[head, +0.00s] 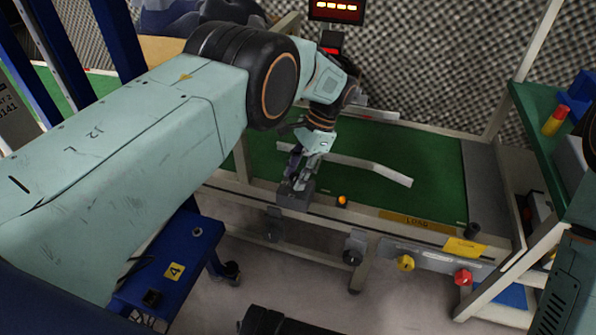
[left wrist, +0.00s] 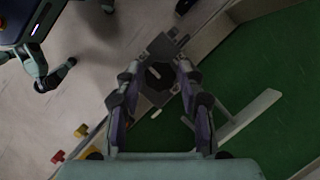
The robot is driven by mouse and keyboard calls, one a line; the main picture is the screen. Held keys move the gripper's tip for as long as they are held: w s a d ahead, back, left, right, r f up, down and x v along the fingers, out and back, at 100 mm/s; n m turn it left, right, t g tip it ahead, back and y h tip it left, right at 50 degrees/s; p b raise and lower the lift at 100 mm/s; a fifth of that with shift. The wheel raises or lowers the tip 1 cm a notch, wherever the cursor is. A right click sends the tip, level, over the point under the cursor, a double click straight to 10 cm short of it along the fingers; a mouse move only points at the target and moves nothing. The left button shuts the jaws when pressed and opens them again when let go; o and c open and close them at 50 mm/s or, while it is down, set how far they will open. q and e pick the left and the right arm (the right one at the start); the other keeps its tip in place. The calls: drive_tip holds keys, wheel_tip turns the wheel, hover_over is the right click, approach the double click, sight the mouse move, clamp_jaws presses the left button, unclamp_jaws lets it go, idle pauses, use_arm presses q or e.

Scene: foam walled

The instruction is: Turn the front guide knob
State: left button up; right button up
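The front guide knob (left wrist: 160,76) is a dark, many-sided knob with a white mark on its near side, seen in the left wrist view on a grey mount (left wrist: 163,46). In the head view the grey block (head: 296,195) of this mount sits on the conveyor's near edge, and my left gripper (head: 297,178) hides the knob. My left gripper (left wrist: 159,70) points down at it, with one finger on each side of the knob. The fingers stand apart; I see no clear contact. My right gripper does not show.
A pale guide rail (head: 372,167) lies over the green belt (head: 430,165). An orange light (head: 342,200) is right of the block. Black (head: 352,257), yellow (head: 405,263) and red (head: 463,278) knobs line the front below. A blue cart (head: 180,262) stands at the left.

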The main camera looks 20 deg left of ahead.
use_arm(q)
drive_tip(key=shift+o, duration=1.1)
drive_tip(key=shift+w, duration=0.1)
drive_tip(key=shift+d, duration=0.1)
